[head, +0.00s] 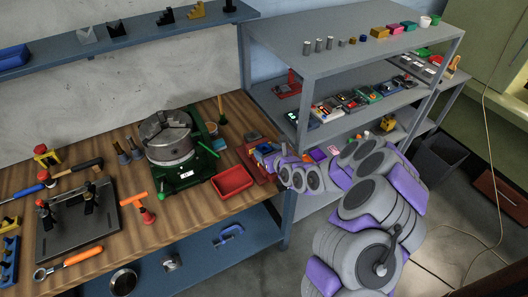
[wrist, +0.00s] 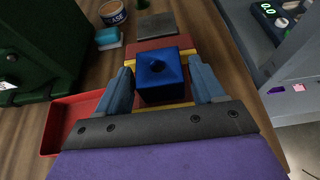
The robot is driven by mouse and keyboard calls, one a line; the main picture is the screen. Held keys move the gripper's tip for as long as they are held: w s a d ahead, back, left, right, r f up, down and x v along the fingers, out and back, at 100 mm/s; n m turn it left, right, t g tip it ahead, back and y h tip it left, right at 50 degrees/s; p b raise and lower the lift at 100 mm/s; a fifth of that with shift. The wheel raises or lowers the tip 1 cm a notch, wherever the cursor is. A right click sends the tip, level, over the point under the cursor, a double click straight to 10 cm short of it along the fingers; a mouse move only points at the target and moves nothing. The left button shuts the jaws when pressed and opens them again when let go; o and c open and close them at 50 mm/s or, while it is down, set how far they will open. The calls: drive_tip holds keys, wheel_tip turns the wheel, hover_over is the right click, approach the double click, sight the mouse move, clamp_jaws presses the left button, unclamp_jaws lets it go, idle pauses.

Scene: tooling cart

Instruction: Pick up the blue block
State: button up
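The blue block (wrist: 163,74) is a small cube with a dark round mark on its top. In the wrist view it sits over a red base with yellow edges (wrist: 150,45), between the two fingers of my gripper (wrist: 161,82). The fingers stand on either side of the block, open, with little space left beside it; no clear grip on it shows. In the head view my gripper (head: 272,160) is at the right end of the wooden bench, and the block is small and partly hidden among the fingers.
A red tray (head: 233,182) lies just left of my gripper, with a green vise-like machine (head: 172,150) beyond it. A grey plate (wrist: 157,26) and a tin (wrist: 113,13) lie past the block. The grey shelf unit (head: 300,132) stands close on the right.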

drive_tip(key=c, duration=0.9)
drive_tip(key=shift+r, duration=0.1)
